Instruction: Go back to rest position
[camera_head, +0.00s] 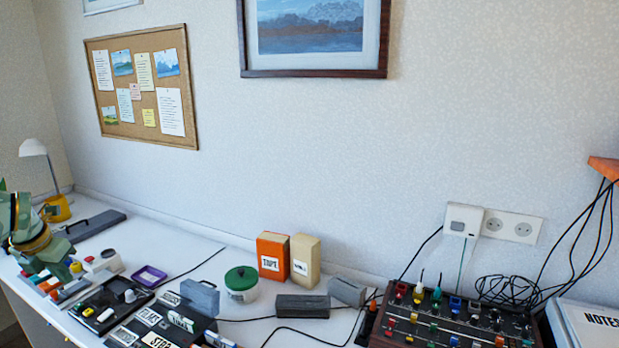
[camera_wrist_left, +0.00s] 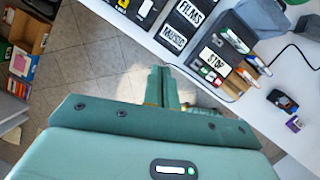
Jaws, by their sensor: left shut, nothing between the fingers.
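My left arm is green and comes in at the left edge of the head view, with its gripper (camera_head: 62,270) over the left end of the white desk. In the left wrist view the left gripper (camera_wrist_left: 160,88) points away from the camera with its two fingers together and nothing between them. Tiled floor shows beyond the fingertips, beside the desk edge. My right gripper is in neither view.
On the desk are a black tray (camera_head: 105,300), a green-lidded jar (camera_head: 241,284), two boxes and a control panel (camera_head: 445,322) with cables. The "STOP" case (camera_wrist_left: 213,58) lies near the desk edge. A cardboard box (camera_wrist_left: 28,32) stands at left.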

